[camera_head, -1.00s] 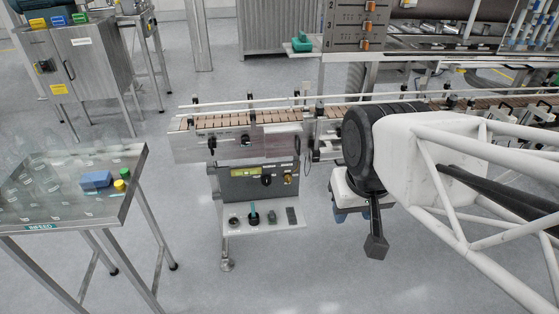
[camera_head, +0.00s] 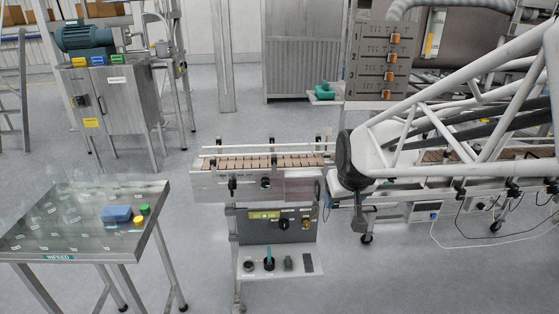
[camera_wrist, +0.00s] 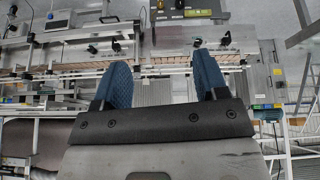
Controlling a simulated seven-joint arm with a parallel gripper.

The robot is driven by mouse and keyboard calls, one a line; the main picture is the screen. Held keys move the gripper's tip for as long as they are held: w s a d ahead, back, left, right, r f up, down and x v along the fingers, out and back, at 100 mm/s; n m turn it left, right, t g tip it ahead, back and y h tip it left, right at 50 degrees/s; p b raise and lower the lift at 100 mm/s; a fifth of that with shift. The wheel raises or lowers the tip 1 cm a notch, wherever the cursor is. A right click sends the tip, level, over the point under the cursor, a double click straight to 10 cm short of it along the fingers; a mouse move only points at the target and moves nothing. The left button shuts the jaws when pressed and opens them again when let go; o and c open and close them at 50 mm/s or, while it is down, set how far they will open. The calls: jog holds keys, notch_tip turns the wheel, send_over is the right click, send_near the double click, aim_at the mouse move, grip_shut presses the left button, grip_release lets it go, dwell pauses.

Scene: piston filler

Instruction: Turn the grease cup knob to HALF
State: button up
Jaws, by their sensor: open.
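A grey control box (camera_head: 262,232) hangs under the short conveyor, with a yellow-green display (camera_head: 264,215), a black knob (camera_head: 284,223) and a small brass-coloured part (camera_head: 306,222) at its right. I cannot tell for sure which part is the grease cup knob, and its marks are too small to read. My gripper (camera_wrist: 163,80) shows in the wrist view, with two blue fingertips spread wide and nothing between them. It is apart from the control box. In the head view my arm is right of the box; the fingers cannot be made out there.
A shelf (camera_head: 279,280) below the box holds several small dark items. The conveyor (camera_head: 250,186) runs above it. An infeed table (camera_head: 40,238) with blue, yellow and green pieces stands at left. A steel cabinet (camera_head: 115,105) is behind. Open floor lies between table and conveyor.

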jog(key=w+d+f+n+t, duration=0.1)
jog(key=w+f+t, duration=0.1)
jog(key=w+f, duration=0.75)
jog(key=w+d+f+n+t, duration=0.1)
jog(key=w+f, duration=0.5)
jog(key=w, duration=0.6)
jog(key=w+d+f+n+t, duration=0.1)
jog(key=w+f+t, duration=0.1)
jog(key=w+f, duration=0.7)
jog(key=w+f+n+t+h, duration=0.1)
jog(key=w+f+t, duration=0.1)
jog(key=w+f, duration=0.45)
jog(key=w+f+n+t, duration=0.1)
jog(key=w+f, duration=0.3)
jog(key=f, duration=0.6)
jog(key=n+t+y, duration=0.1)
jog(key=n+t, duration=0.2)
jog(key=t, duration=0.2)
send_near(307, 226)
jog(key=shift+w+a+r, duration=0.1)
jog(key=shift+w+r, duration=0.1)
jog(key=shift+w, duration=0.95)
jog(key=shift+w, duration=3.9)
jog(key=c, duration=0.9)
